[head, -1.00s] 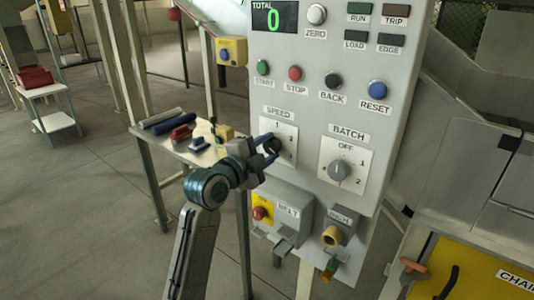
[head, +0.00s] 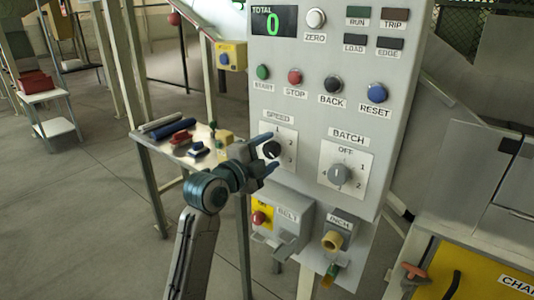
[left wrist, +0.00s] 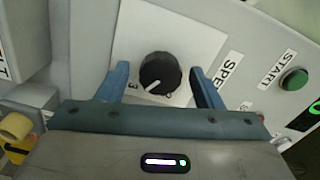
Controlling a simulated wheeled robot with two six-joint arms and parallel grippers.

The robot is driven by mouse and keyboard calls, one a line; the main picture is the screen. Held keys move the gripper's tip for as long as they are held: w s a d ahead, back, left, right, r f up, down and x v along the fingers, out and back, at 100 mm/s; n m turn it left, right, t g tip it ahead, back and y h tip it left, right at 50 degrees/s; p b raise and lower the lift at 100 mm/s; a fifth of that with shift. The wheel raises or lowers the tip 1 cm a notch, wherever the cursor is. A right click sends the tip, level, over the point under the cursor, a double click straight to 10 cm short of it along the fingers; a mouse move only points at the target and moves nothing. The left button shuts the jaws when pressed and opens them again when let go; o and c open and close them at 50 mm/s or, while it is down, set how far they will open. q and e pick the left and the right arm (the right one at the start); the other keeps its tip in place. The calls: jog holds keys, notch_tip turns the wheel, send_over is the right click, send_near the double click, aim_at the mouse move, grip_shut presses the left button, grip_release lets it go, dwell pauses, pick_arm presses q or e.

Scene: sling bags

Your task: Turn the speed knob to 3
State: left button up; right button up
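The black speed knob (head: 271,149) sits on a white plate under the SPEED label on the grey panel. In the left wrist view the knob (left wrist: 160,72) shows a white pointer line aimed to the lower left, roughly toward the printed 3 (left wrist: 133,86). My left gripper (head: 275,150) is open, with one blue finger on each side of the knob. In the left wrist view there are gaps between the fingers and the knob. In the head view the gripper partly covers the plate's lower left. My right gripper is not in view.
The grey BATCH knob (head: 340,174) is to the right. The START button (head: 263,72) and other buttons are above. The BELT box (head: 287,226) and INCH box (head: 336,236) stick out below. A side table (head: 150,138) with several small items stands behind my left arm.

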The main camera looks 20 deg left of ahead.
pick_arm(q)
jog(key=shift+s+a+f, duration=0.1)
jog(key=shift+s+a, duration=0.1)
jog(key=shift+s, duration=0.1)
jog(key=b+v, duration=0.2)
jog(key=v, duration=0.8)
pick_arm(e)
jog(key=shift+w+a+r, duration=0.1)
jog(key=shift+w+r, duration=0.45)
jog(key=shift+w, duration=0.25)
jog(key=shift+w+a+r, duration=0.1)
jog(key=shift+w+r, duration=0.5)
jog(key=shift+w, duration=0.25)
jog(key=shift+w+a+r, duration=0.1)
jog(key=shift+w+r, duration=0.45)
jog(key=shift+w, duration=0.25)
